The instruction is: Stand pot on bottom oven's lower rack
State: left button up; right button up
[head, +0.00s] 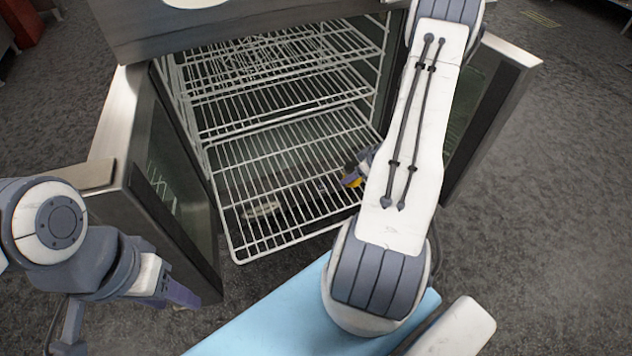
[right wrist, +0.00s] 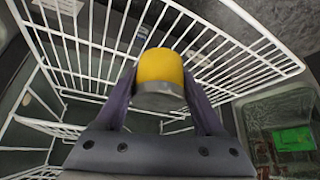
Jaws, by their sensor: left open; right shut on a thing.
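The oven (head: 170,165) stands open, with several wire racks inside. The lower rack (head: 290,170) is bare where I can see it. My right arm reaches down over the oven's opening. Its gripper (head: 352,178) is partly hidden by the arm, at the right side of the lower rack. In the right wrist view the right gripper (right wrist: 161,100) is shut on a small yellow piece with a grey band (right wrist: 160,75). I take it for part of the pot; the whole pot is not visible. My left gripper (head: 178,294) is open and empty, outside the left door.
The left door (head: 175,200) and right door (head: 490,120) swing outward on both sides of the opening. A pale thing (head: 262,207) lies beneath the lower rack. White rack wires (right wrist: 250,60) run close to the right gripper. Grey floor surrounds the oven.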

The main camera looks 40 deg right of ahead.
jog(key=w+a+f+b, duration=0.1)
jog(key=w+a+f, duration=0.1)
jog(key=w+a, duration=0.1)
jog(key=w+a+f+b, duration=0.2)
jog(key=w+a+f, duration=0.1)
jog(key=shift+f, duration=0.2)
jog(key=shift+f+b, duration=1.05)
jog(key=shift+f, duration=0.85)
jog(key=shift+f, duration=0.15)
